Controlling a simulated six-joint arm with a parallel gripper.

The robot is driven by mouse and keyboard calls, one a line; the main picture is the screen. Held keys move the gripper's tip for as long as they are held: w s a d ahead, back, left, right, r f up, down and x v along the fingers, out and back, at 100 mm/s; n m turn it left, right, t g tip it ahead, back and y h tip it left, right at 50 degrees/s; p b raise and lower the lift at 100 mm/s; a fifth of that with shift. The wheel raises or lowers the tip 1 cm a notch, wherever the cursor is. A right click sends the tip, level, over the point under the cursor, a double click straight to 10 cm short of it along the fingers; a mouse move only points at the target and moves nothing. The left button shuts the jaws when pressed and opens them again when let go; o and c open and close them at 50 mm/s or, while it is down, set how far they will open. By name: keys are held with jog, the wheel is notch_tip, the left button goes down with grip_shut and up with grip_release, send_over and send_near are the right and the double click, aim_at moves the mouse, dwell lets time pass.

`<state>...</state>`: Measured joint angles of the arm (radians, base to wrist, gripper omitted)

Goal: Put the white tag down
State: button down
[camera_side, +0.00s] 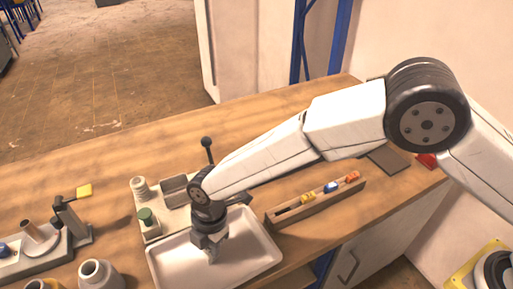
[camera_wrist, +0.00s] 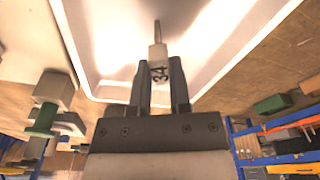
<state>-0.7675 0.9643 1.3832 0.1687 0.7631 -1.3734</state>
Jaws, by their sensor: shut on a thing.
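My gripper (camera_side: 211,252) is low over the white tray (camera_side: 262,262) in the side view. In the wrist view my gripper (camera_wrist: 159,68) is shut on the white tag (camera_wrist: 158,52), which bears dark marks like "34". A thin pin-like end of the tag points away from the fingers, over the tray (camera_wrist: 85,55). In the side view the tag is hidden or too small to make out, and I cannot tell whether it touches the tray floor.
A grey fixture with a green-topped peg (camera_side: 146,216) and a black-knobbed lever (camera_side: 207,143) stands behind the tray. A wooden rack (camera_side: 316,203) with small coloured pieces lies right of it.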

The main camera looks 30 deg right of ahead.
jog(key=shift+f, duration=0.1)
jog(key=c, duration=0.6)
grip_release()
jog(key=r, duration=0.4)
jog(key=d+r, duration=0.1)
jog(key=r, duration=0.7)
jog(key=shift+w+d+r, duration=0.1)
jog(key=shift+w+d, duration=0.05)
jog(key=shift+w, duration=0.2)
